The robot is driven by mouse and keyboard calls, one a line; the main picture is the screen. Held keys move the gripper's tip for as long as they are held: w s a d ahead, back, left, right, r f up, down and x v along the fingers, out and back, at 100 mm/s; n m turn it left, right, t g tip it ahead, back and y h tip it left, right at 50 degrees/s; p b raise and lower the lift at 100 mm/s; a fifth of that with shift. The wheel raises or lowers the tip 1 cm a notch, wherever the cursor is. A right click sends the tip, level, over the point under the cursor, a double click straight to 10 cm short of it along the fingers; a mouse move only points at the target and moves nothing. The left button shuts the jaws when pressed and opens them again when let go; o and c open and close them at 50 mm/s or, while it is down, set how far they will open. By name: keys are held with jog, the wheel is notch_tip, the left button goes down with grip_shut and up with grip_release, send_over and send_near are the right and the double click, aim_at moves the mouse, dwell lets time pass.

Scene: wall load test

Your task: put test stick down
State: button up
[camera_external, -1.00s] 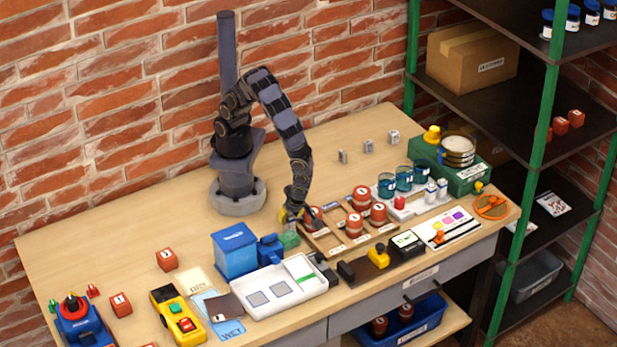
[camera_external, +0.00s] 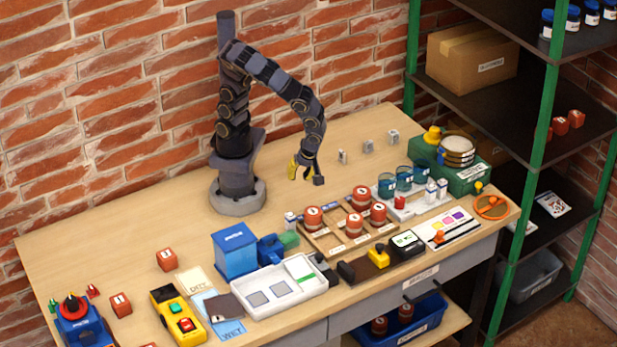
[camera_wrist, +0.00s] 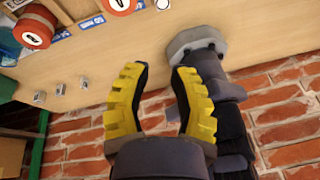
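My gripper (camera_external: 306,173) hangs above the table, behind the wooden tray (camera_external: 322,240) with red-topped weights. In the wrist view its two yellow-padded fingers (camera_wrist: 161,78) stand apart with nothing between them. No thing can be surely told as the test stick in either view. A small pale upright item (camera_external: 290,220) stands on the table at the tray's left end, beside a red weight (camera_external: 313,217); it is too small to identify. My gripper is above and clear of both.
Small grey blocks (camera_external: 367,146) stand behind. Blue cups (camera_external: 404,178) and a green case (camera_external: 462,178) stand at right. The table's back left is clear.

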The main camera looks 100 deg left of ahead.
jog(key=s+a+r+m+h, duration=0.1)
jog(key=s+a+r+m, duration=0.3)
jog(key=m, duration=0.6)
jog(key=s+a+r+m+t+h, duration=0.1)
jog(key=s+a+r+m, duration=0.4)
jog(key=m, duration=0.6)
notch_tip(320, 180, up, 2)
jog(key=shift+a+r, duration=0.15)
jog(key=shift+r, duration=0.1)
jog(key=shift+o, duration=0.9)
jog(key=shift+s+a+r+m+t, duration=0.15)
jog(key=shift+s+m+t, duration=0.15)
jog(key=shift+m, duration=0.6)
jog(key=m+g+y, duration=0.1)
jog(key=m+y, duration=0.2)
jog(key=m, duration=0.6)
send_over(290, 214)
jog(key=w+d, duration=0.2)
notch_tip(290, 214, down, 20)
jog(key=x, duration=0.7)
jog(key=shift+s, duration=0.15)
grip_shut()
